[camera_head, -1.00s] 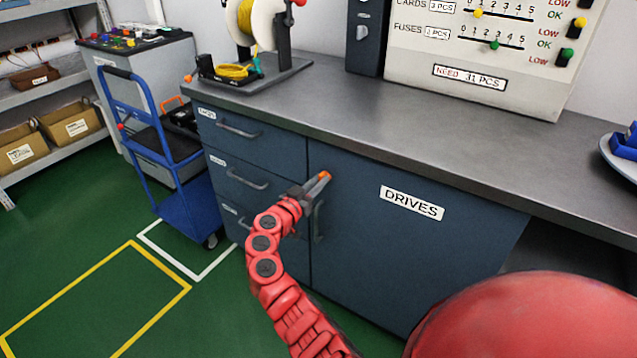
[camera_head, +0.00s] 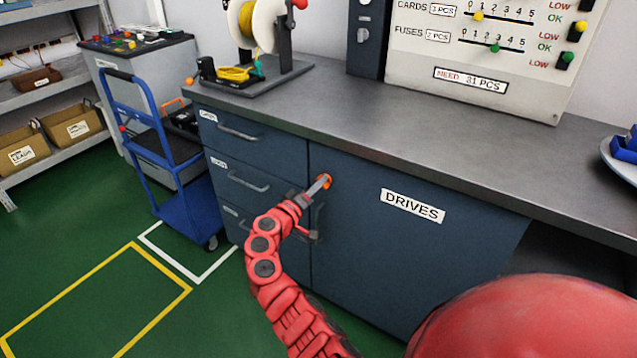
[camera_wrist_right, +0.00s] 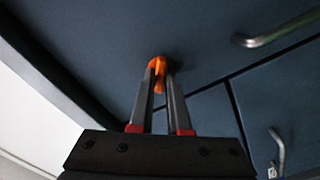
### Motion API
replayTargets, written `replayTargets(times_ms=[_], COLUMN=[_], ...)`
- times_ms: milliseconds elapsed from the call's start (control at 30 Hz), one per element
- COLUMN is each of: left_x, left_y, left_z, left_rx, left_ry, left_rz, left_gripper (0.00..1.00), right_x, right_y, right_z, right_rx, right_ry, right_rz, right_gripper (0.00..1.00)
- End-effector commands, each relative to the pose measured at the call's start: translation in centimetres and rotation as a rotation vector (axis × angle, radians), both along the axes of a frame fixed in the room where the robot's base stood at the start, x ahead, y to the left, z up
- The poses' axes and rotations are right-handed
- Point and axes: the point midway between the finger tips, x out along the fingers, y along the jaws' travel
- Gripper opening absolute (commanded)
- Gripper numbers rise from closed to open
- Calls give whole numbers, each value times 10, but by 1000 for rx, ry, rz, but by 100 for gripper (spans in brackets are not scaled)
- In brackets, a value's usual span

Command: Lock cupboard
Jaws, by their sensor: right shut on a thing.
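The cupboard door (camera_head: 410,255), dark blue-grey and labelled DRIVES, is closed under the worktop. A small orange key or lock knob (camera_head: 326,181) sits at its upper left corner. My right gripper (camera_head: 317,188) reaches it from the lower left and is shut on it. In the right wrist view the orange piece (camera_wrist_right: 158,65) lies between the tips of the two grey fingers, against the door face. The fingers hide part of it. The door's handle (camera_head: 318,222) is just below, partly behind my gripper. My left gripper is not in view.
Drawers with grey handles (camera_head: 248,182) stand left of the door. A blue trolley (camera_head: 190,215) is further left. On the worktop (camera_head: 340,108) are a cable reel stand (camera_head: 265,85) and a counter board (camera_head: 490,60). Green floor is clear at lower left.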

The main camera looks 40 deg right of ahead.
Motion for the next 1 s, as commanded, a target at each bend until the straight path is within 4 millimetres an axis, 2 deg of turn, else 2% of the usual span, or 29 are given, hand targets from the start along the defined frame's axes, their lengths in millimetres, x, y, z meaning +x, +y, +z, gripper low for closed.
replayTargets(times_ms=[500,1000], left_x=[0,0], left_y=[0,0], left_z=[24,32], left_rx=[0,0], left_ry=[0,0], left_rz=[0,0], left_gripper=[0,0], right_x=[1,0], right_y=[0,-1], right_z=[1,-1], right_rx=[-171,-242], right_ry=[412,582], right_rz=[0,-3], right_gripper=[0,0])
